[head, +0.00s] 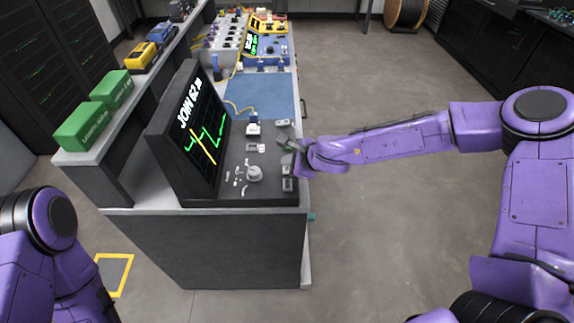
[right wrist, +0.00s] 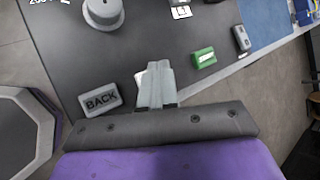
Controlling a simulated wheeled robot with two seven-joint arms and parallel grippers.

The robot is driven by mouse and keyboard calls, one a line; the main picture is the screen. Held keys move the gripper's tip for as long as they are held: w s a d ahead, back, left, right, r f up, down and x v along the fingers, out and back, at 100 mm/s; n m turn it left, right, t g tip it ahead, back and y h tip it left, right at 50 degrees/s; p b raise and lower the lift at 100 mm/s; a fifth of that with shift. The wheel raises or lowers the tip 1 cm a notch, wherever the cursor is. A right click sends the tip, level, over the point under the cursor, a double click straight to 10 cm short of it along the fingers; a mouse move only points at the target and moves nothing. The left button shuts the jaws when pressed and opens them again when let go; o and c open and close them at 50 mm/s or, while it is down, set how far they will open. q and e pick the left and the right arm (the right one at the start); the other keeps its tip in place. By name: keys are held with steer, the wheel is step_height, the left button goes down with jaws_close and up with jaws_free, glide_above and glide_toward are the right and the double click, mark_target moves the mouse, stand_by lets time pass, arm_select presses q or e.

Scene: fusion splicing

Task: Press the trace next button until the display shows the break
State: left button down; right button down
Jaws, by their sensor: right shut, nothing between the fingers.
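The display (head: 204,135) stands tilted on the bench's left side and reads "JOIN 62 m", with a green trace and a yellow line. On the dark panel (head: 228,188) in front, the right wrist view shows a grey BACK button (right wrist: 101,99), a green button (right wrist: 204,57) and a grey button (right wrist: 241,38). My right gripper (right wrist: 157,72) is shut and empty, over the panel between BACK and the green button. The fingers mostly hide a pale-edged piece (right wrist: 139,78); its label is hidden. I cannot tell whether they touch it. My left gripper is out of view.
A round grey knob (head: 254,173) and small loose-looking pieces sit on the panel. A blue mat (head: 262,92) lies behind it, with a yellow cable. Green boxes (head: 84,126) stand on the shelf at left. The floor right of the bench is clear.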

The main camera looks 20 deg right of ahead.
steer(key=shift+r+p, duration=0.7)
steer(key=shift+r, duration=0.15)
step_height(320, 180, up, 5)
steer(key=p, duration=0.4)
steer(key=shift+p, duration=0.4)
